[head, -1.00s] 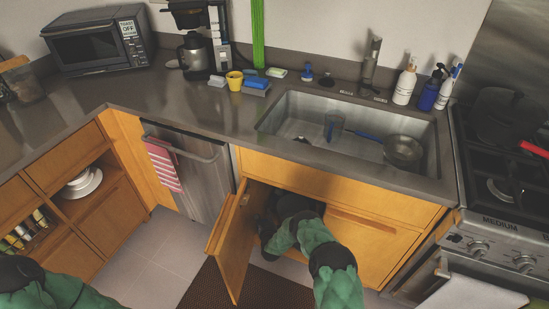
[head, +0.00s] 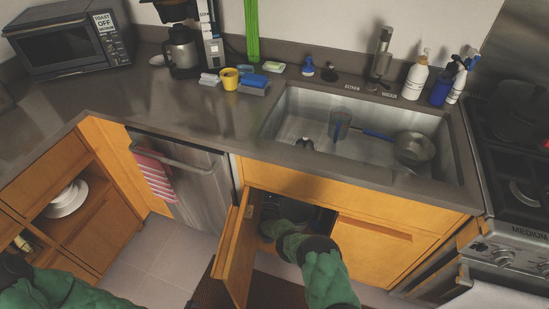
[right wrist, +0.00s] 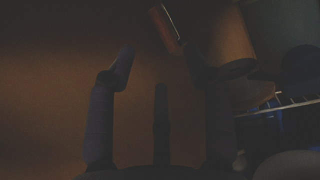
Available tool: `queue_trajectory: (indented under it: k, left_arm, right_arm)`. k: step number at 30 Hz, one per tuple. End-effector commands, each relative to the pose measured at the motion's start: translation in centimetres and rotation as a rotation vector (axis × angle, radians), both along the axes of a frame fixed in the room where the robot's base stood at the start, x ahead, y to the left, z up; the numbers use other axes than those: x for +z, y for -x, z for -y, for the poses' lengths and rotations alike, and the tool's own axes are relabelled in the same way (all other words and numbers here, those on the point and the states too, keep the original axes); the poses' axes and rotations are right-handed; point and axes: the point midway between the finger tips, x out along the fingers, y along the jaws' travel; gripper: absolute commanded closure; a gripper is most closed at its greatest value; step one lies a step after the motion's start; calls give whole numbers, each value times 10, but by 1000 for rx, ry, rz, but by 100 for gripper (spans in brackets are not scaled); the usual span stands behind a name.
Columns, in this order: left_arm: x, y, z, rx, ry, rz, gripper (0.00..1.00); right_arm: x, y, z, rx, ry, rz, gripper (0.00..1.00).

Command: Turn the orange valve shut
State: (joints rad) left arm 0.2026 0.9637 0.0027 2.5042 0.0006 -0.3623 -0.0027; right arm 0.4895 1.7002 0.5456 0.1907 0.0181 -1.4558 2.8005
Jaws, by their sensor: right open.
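In the dark right wrist view, an orange-red piece (right wrist: 166,30), probably the valve's handle, shows at the top centre. It lies just beyond the fingertips of my right gripper (right wrist: 156,62), near the right finger; I cannot tell whether they touch. The gripper's fingers are spread and nothing is seen held between them. In the head view my right arm reaches into the open cabinet under the sink, and the valve is hidden there. My left arm is at the lower left corner, with its gripper out of sight.
The open cabinet door (head: 237,252) stands left of my right arm.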

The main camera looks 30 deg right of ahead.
Motion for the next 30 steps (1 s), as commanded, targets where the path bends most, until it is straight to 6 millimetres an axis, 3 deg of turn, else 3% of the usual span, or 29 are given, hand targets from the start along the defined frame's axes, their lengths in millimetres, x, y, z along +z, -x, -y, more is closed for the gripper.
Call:
queue_trajectory:
  k: [9,15,28,30]
  left_arm:
    - [-24,-1,0,0,0,1,0]
    - [-34,-1,0,0,0,1,0]
    - [-36,-1,0,0,0,1,0]
    - [-36,-1,0,0,0,1,0]
  right_arm:
    - [20,-41,32,-1,3,1,49]
    - [29,-58,45,-1,3,-1,49]
    - [34,-64,50,0,1,-2,49]
    - [34,-64,50,0,1,-2,69]
